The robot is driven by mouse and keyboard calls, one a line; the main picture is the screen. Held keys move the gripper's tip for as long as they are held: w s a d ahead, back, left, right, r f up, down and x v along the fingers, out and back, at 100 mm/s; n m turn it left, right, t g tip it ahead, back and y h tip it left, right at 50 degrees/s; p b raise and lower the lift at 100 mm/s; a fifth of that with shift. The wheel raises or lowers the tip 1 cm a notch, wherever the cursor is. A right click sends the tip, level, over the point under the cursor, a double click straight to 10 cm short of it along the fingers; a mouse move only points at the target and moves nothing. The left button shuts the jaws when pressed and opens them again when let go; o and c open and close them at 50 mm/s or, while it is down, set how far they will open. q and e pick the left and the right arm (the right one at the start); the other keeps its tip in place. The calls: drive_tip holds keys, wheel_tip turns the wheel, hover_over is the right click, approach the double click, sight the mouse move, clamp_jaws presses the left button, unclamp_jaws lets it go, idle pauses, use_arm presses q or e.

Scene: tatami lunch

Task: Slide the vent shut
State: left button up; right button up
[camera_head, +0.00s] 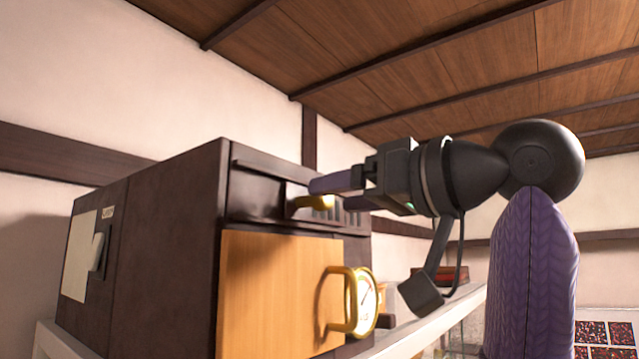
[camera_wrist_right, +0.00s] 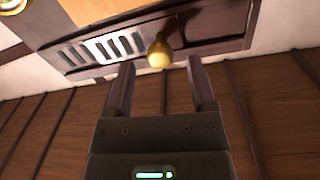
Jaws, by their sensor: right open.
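The vent (camera_head: 273,203) is a dark slotted strip high on the front of a dark brown cabinet, above a light wood door. Its pale slots (camera_wrist_right: 112,47) show in the right wrist view, to the left of a brass knob (camera_wrist_right: 160,55). The knob also shows in the head view (camera_head: 318,202), partly hidden by a finger. My right gripper (camera_head: 334,195) is open at the vent. In the wrist view its fingers (camera_wrist_right: 158,78) straddle the line to the knob, one on each side. I cannot tell whether they touch it. My left gripper is out of view.
The wood door (camera_head: 272,290) has a brass handle (camera_head: 350,301) below my right gripper, with a round dial (camera_head: 367,290) beside it. The cabinet (camera_head: 165,255) stands on a white shelf (camera_head: 425,325). A beamed wooden ceiling (camera_head: 420,70) is above, with open air around my right arm.

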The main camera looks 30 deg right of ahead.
sight(328, 198)
drive_tip(key=x, duration=0.3)
drive_tip(key=shift+w+p, duration=0.3)
drive_tip(key=shift+a, duration=0.1)
drive_tip(key=shift+s, duration=0.25)
drive_tip(key=shift+w, duration=0.2)
drive_tip(key=c, duration=0.4)
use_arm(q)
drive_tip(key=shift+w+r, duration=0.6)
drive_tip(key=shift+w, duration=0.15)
use_arm(e)
clamp_jaws()
